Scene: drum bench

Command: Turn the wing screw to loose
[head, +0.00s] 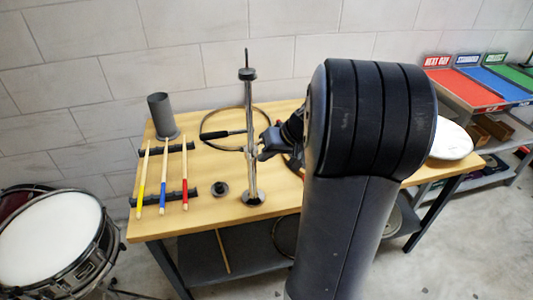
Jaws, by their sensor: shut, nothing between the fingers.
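A metal stand (249,110) rises upright from a round base (253,198) near the front of the wooden bench. It has a dark round piece (247,74) near its top and a thin rod above that. The wing screw is too small to make out clearly; a small light bit shows on the stand near my gripper. My gripper (264,153) is shut and empty, just right of the stand at about mid-height. I cannot tell whether it touches the stand. My arm hides much of the bench to the right.
Three drumsticks with yellow, blue and red ends (163,185) lie on black rests at left. A grey cup (161,115), a small black disc (221,190) and a large hoop (208,126) are near the stand. A drum (52,240) stands at lower left; coloured trays (463,90) are at right.

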